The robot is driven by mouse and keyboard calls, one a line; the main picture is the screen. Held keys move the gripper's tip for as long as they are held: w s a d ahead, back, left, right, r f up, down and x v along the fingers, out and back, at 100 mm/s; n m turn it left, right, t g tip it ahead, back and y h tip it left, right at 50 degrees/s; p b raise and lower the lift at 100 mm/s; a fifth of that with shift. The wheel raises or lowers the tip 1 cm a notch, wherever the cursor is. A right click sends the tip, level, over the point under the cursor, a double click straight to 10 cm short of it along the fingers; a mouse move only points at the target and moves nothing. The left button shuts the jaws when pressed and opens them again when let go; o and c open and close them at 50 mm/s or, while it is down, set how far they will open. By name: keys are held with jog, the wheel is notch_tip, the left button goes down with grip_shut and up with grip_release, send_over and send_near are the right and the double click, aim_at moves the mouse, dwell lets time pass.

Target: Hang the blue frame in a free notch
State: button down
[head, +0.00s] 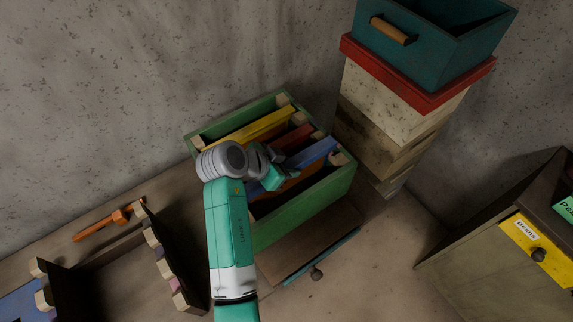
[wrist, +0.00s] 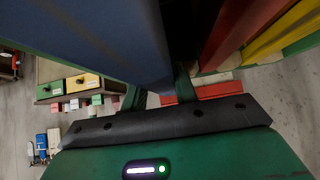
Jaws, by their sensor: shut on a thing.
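The blue frame (head: 316,153) is in the green box (head: 300,212) in the head view, slanting across its right part. In the wrist view the blue frame (wrist: 95,35) fills the upper left, close to the camera. My gripper (head: 279,179) is over the box and shut on the blue frame; its fingers (wrist: 160,90) are at the frame's edge. A yellow frame (head: 250,131) and a red frame (head: 293,138) hang in the box to the left. An orange frame (head: 305,176) lies to the right, partly hidden. I cannot tell whether the blue frame's ends rest in notches.
A dark box with notched blocks (head: 165,268) stands at lower left, with an orange tool (head: 105,221) behind it. A stack of boxes (head: 395,105) with a teal box (head: 435,45) on top rises at right. A cabinet with a yellow drawer (head: 535,245) is far right.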

jog(key=shift+f+b, duration=1.3)
jog(key=shift+f, duration=0.5)
jog(key=c, duration=0.5)
grip_release()
